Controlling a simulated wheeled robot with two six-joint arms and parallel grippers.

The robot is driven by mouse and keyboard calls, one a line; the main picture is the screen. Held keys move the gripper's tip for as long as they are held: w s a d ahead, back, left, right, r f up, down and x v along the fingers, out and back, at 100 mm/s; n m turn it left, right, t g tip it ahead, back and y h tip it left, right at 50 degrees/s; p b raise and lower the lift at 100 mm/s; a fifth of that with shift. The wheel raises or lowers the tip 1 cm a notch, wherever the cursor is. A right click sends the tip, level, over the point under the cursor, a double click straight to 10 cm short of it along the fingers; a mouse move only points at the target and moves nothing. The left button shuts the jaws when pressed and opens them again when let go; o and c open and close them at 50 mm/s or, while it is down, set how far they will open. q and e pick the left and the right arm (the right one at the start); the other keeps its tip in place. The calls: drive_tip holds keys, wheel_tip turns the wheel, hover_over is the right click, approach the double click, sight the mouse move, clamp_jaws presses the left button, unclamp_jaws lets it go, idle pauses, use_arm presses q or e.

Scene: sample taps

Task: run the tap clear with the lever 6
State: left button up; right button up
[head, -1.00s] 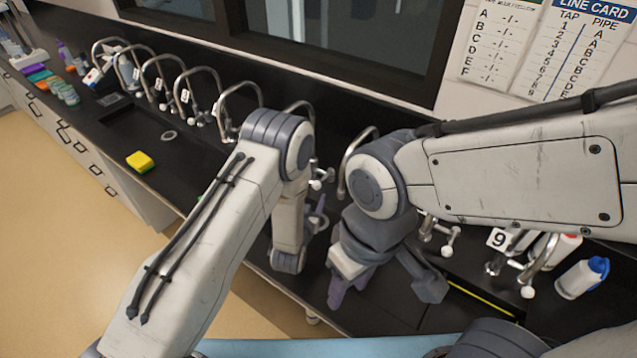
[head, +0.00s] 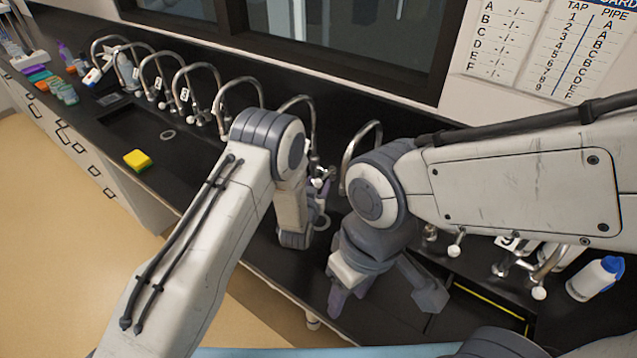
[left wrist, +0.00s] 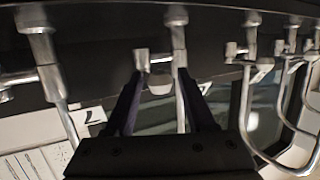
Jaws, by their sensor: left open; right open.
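In the head view a silver gooseneck tap (head: 296,102) stands behind my left arm, its number hidden. In the head view my left gripper (head: 321,190) is at the tap's base. My right gripper (head: 337,300) is open, lower, pointing down over the counter front.
Several taps line the counter to the left, close together. A yellow sponge (head: 137,159) lies by the sink. A white bottle with a blue cap (head: 596,279) stands at right.

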use_arm(q)
drive_tip(key=shift+s+d+f+b, duration=0.1)
drive_tip(key=shift+s+d+b, duration=0.2)
drive_tip(key=shift+d, duration=0.75)
drive_tip(key=shift+s+d+r+b, duration=0.1)
drive_tip(key=shift+s+d+b, duration=0.15)
drive_tip(key=shift+d, duration=0.85)
drive_tip(key=shift+s+d+f+b, duration=0.1)
drive_tip(key=shift+s+d+b, duration=0.15)
drive_tip(key=shift+d, duration=0.8)
drive_tip(key=shift+w+a, duration=0.1)
idle(0.9)
drive_tip(key=a, duration=0.2)
drive_tip(key=w+a, duration=0.1)
drive_tip(key=a, duration=0.3)
drive_tip(key=shift+w+a+b, duration=0.3)
drive_tip(key=shift+a+b, duration=0.05)
drive_tip(key=shift+b, duration=0.05)
drive_tip(key=shift+s+d, duration=0.1)
drive_tip(key=shift+d, duration=0.2)
drive_tip(key=v, duration=0.7)
drive_tip(key=shift+p, duration=0.4)
